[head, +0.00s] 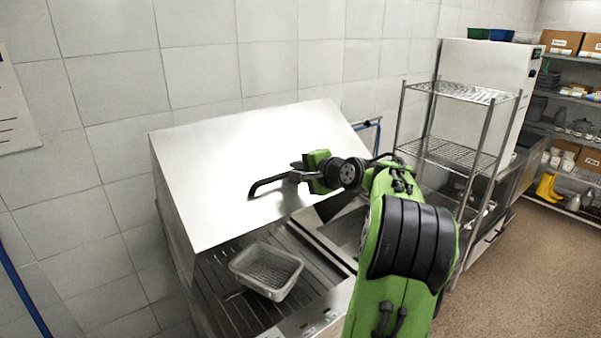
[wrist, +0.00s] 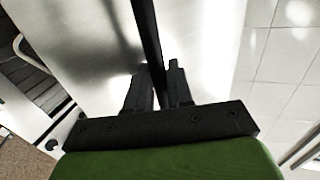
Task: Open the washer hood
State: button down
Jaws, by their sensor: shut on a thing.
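The washer hood (head: 235,150) is a large shiny steel panel, tilted up at the back, with an open gap between its front edge and the slatted washer bed (head: 215,290). A black bar handle (head: 268,183) is fixed to the hood's face. My gripper (head: 300,174) is at the right part of this handle. In the wrist view the dark handle (wrist: 146,40) runs down between the two fingers (wrist: 158,90), which are shut on it. The hood's steel surface (wrist: 85,40) fills much of the wrist view behind the handle.
A grey perforated basket (head: 267,268) sits on the washer bed under the hood. A wire shelf rack (head: 460,150) stands to the right of my arm. A tiled wall (head: 200,60) is behind the hood. Open floor (head: 530,270) lies at the right.

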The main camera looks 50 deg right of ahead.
jog(key=c, duration=1.2)
grip_release()
jog(key=shift+w+f, duration=0.1)
jog(key=shift+w, duration=0.05)
jog(key=b+v, duration=0.1)
jog(key=v, duration=1.5)
